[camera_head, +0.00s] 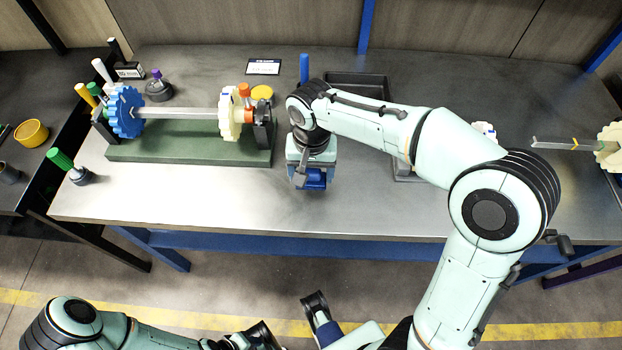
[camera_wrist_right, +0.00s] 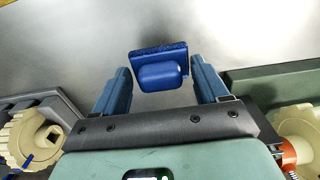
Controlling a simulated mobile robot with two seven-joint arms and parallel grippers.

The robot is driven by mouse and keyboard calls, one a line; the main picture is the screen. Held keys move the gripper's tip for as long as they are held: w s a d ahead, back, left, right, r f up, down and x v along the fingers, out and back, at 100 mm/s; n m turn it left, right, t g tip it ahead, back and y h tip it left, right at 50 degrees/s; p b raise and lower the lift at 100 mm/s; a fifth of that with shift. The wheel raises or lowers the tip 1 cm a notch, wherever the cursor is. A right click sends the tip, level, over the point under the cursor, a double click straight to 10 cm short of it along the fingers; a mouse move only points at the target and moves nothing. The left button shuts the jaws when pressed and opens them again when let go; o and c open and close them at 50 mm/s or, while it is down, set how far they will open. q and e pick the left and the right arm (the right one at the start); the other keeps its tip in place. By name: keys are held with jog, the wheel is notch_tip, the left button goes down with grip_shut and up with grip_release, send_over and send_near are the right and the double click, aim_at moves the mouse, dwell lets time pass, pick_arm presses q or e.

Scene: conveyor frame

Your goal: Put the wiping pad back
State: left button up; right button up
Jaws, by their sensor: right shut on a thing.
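The wiping pad (camera_wrist_right: 162,67) is blue, with a flat dark-blue plate and a rounded grip. In the right wrist view it sits between the two blue fingers of my right gripper (camera_wrist_right: 161,85), which is shut on it. In the head view my right gripper (camera_head: 314,182) points down over the front middle of the metal table, right of the green base. There the pad is hard to tell from the blue fingers. My left arm shows at the bottom edge; its gripper (camera_head: 290,322) is only partly in view and its opening is unclear.
A green base (camera_head: 190,152) carries a shaft with a blue gear (camera_head: 126,111) and a cream gear (camera_head: 229,113). A dark tray (camera_head: 357,82) lies at the back, partly behind my right arm. A green-handled tool (camera_head: 62,160) stands front left. The table front (camera_head: 220,205) is clear.

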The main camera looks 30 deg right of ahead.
aim_at(311, 181)
jog(key=shift+f+b, duration=0.3)
jog(key=shift+f, duration=1.45)
jog(key=shift+f, duration=0.1)
jog(key=o, duration=0.9)
jog(key=shift+f, duration=0.1)
jog(key=shift+o, duration=0.2)
notch_tip(311, 181, up, 12)
jog(key=p, duration=0.3)
jog(key=shift+r, duration=0.25)
jog(key=shift+f, duration=0.1)
